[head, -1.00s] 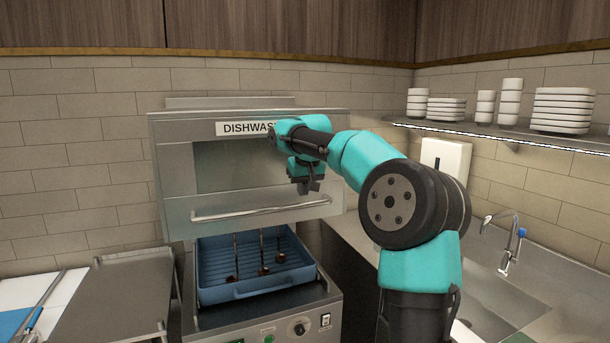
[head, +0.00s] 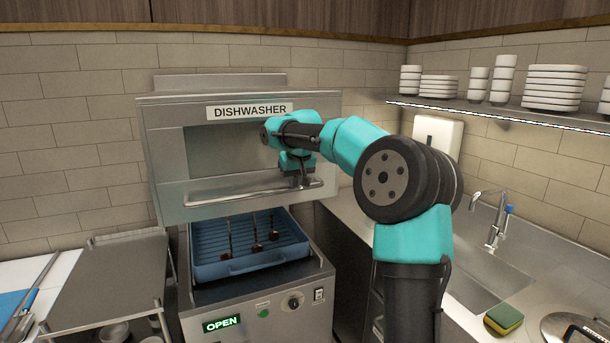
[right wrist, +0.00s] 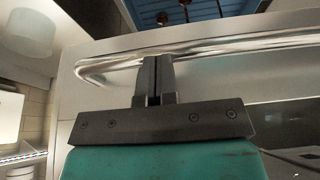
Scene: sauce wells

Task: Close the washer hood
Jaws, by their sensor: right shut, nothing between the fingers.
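The washer hood (head: 165,150) is a grey metal box labelled DISHWASHER, and it is raised above the wash bay. Its bar handle (head: 235,196) runs along the lower front edge; it also shows in the right wrist view (right wrist: 215,47). My right gripper (head: 303,180) is at the right part of the handle. In the right wrist view the shut fingers (right wrist: 155,75) reach up to the bar and look to touch or nearly touch it, with nothing between them. My left gripper is not in view.
A blue rack (head: 215,270) with several ladle-like items sits in the bay under the hood. The front panel shows a green OPEN display (head: 221,324). A metal side table (head: 110,285) is at left, a sink (head: 480,262) at right, and a dish shelf (head: 470,108) above it.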

